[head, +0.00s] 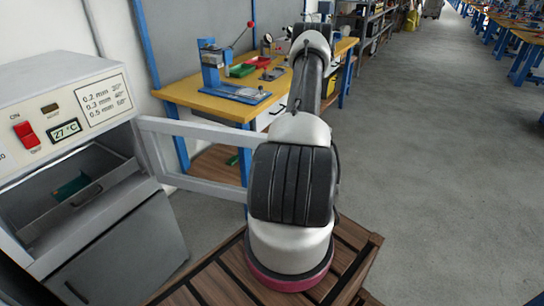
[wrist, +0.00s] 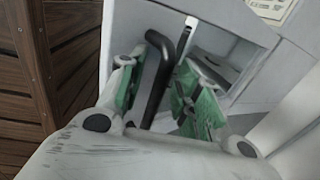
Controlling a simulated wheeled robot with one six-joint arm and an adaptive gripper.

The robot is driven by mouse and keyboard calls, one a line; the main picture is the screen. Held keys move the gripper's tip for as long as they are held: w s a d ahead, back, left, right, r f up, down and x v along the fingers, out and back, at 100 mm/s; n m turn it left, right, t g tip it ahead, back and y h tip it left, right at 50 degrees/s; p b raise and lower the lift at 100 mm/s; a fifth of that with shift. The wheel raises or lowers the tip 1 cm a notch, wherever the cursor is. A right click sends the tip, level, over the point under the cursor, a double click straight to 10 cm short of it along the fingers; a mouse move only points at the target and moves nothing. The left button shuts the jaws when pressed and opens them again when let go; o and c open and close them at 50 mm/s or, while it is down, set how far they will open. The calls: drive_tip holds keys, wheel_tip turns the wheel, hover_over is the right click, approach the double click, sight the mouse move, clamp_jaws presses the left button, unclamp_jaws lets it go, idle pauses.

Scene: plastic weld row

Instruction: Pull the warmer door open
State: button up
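The warmer (head: 75,95) stands at the left in the head view, with a red switch and a 27 °C display. Its door (head: 190,185), a pale frame with a see-through middle, stands swung out to the right from the opening. The door's far edge passes behind my arm. In the wrist view the black door handle (wrist: 157,80) lies between the green-padded fingers of my gripper (wrist: 158,90). The fingers are apart, with gaps visible beside the handle, so my gripper looks open around it. My gripper is hidden in the head view.
Inside the warmer is a tray (head: 85,208) with a teal item (head: 70,187). A yellow workbench (head: 190,92) with a blue press (head: 213,65) stands behind the door. The grey floor (head: 430,190) at the right is clear.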

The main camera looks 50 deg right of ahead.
drive_tip(key=shift+d, duration=0.1)
drive_tip(key=d, duration=0.7)
drive_tip(key=shift+s+d, duration=0.15)
drive_tip(key=shift+s, duration=0.15)
drive_tip(key=w+a+r+n+g+h, duration=0.2)
drive_tip(key=a+r+n+h, duration=0.4)
drive_tip(key=r, duration=0.5)
drive_tip(key=w+a+r+n+g+h, duration=0.2)
drive_tip(key=a+r+g+h, duration=0.15)
drive_tip(key=a+r, duration=0.55)
drive_tip(key=s+a+r+n+t+h, duration=0.8)
drive_tip(key=s+a+r+n, duration=0.1)
drive_tip(key=s+a+n, duration=0.1)
drive_tip(key=shift+s+r+n, duration=0.25)
drive_tip(key=shift+s+n, duration=0.25)
drive_tip(key=shift+s, duration=0.35)
